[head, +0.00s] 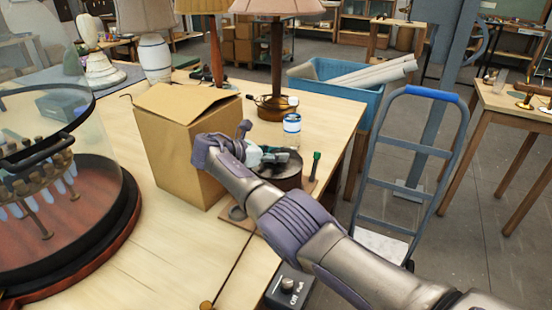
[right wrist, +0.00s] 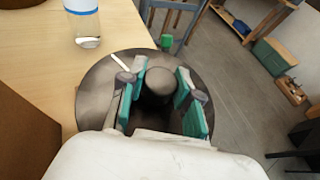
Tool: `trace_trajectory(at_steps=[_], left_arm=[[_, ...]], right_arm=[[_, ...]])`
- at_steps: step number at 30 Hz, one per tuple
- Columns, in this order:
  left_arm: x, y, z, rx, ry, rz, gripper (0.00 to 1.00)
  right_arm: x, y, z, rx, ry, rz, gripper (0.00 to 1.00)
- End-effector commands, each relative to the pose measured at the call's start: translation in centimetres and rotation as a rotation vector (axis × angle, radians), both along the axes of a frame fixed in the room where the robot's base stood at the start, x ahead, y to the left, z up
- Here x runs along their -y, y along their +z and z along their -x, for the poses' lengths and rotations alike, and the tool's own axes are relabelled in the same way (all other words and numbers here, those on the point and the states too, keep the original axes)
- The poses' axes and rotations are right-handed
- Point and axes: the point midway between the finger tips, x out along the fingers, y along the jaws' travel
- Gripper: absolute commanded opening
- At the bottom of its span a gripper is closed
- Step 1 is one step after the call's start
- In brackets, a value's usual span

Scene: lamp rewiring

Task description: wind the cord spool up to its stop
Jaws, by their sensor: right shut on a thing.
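The cord spool (head: 287,180) is a dark, round drum near the table's right edge. In the right wrist view its top is a wide grey-black disc (right wrist: 98,92) with a dark cylindrical knob (right wrist: 160,82) standing up from it. My right gripper (head: 266,156) is over the spool, with its teal-padded fingers (right wrist: 158,98) on either side of the knob and shut on it. A green-topped upright piece (head: 315,164) stands just beside the spool. A thin dark line, perhaps the cord (head: 234,268), runs along the table. My left gripper is out of view.
A cardboard box (head: 168,150) stands close left of my right gripper. A glass-domed case (head: 75,240) fills the left.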

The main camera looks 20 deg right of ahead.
Motion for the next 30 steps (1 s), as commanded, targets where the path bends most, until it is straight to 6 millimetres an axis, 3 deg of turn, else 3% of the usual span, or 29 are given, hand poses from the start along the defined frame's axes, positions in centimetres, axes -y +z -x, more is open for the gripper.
trace_trajectory(at_steps=[9,10,15,25,30], left_arm=[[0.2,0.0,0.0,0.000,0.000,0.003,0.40],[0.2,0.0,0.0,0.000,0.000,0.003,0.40],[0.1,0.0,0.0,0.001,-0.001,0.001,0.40],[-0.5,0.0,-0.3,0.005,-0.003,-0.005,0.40],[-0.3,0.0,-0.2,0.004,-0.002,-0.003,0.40]], right_arm=[[0.0,-0.2,0.0,-0.003,-0.001,-0.005,0.00],[0.0,-0.2,0.0,-0.003,-0.001,-0.005,0.34],[0.0,-0.1,0.0,-0.002,-0.001,-0.004,0.59],[-0.3,0.1,0.0,-0.001,0.000,-0.003,0.59],[-2.4,0.9,0.5,0.000,0.003,-0.003,0.59]])
